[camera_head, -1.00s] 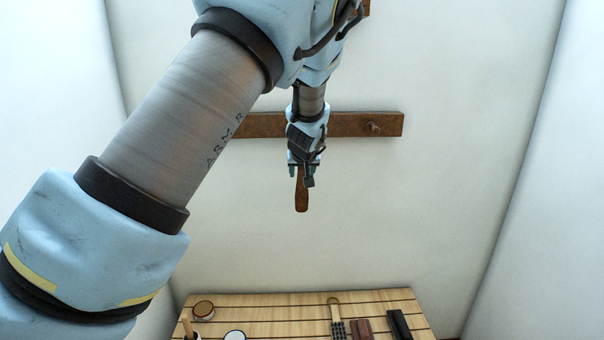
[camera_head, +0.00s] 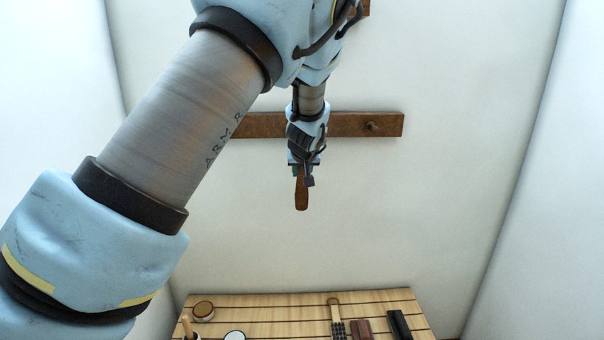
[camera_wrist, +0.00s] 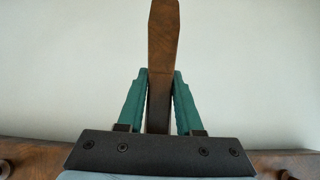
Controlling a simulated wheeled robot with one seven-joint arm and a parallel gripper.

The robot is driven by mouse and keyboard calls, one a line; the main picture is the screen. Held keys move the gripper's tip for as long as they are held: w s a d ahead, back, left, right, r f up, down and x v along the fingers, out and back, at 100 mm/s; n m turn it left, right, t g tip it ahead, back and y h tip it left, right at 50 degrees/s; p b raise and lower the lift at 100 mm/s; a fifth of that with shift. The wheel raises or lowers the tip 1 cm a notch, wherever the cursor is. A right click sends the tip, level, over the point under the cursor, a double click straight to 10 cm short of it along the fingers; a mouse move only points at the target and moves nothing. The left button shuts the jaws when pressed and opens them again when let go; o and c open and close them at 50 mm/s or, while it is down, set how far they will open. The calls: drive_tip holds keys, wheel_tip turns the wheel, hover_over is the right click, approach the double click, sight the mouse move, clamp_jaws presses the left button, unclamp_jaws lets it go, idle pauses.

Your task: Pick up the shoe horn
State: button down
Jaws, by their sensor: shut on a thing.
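The shoe horn (camera_head: 301,193) is a long flat brown piece. In the head view it hangs down below my gripper (camera_head: 304,172), in front of the white wall and just under the wooden peg rail. The wrist view shows the shoe horn (camera_wrist: 164,55) standing between the two green fingers of my gripper (camera_wrist: 160,95), which press on it from both sides. Its far end reaches beyond the fingertips and touches nothing that I can see. The part deeper between the fingers is partly hidden by the dark gripper body.
A brown peg rail (camera_head: 350,125) with a peg (camera_head: 372,127) runs across the wall behind my gripper. Below is a slatted wooden shelf (camera_head: 270,308) with a round tin (camera_head: 203,310), a brush (camera_head: 336,318) and dark blocks (camera_head: 399,324). The wall between is bare.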

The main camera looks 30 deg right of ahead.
drive_tip(key=shift+s+r+b, duration=0.1)
drive_tip(key=shift+r+b, duration=0.05)
drive_tip(key=shift+b, duration=0.35)
drive_tip(key=s+a+b, duration=0.1)
drive_tip(key=s+a, duration=0.2)
drive_tip(key=s, duration=0.5)
drive_tip(key=s+a+b, duration=0.2)
drive_tip(key=s+a, duration=0.2)
drive_tip(key=s, duration=0.4)
drive_tip(key=shift+a, duration=0.15)
drive_tip(key=shift+s+r, duration=0.1)
drive_tip(key=w+d+r+p, duration=0.1)
drive_tip(key=w+d+p, duration=0.2)
drive_tip(key=w, duration=0.5)
drive_tip(key=shift+w+d+g+p, duration=0.35)
drive_tip(key=shift+w+g, duration=0.05)
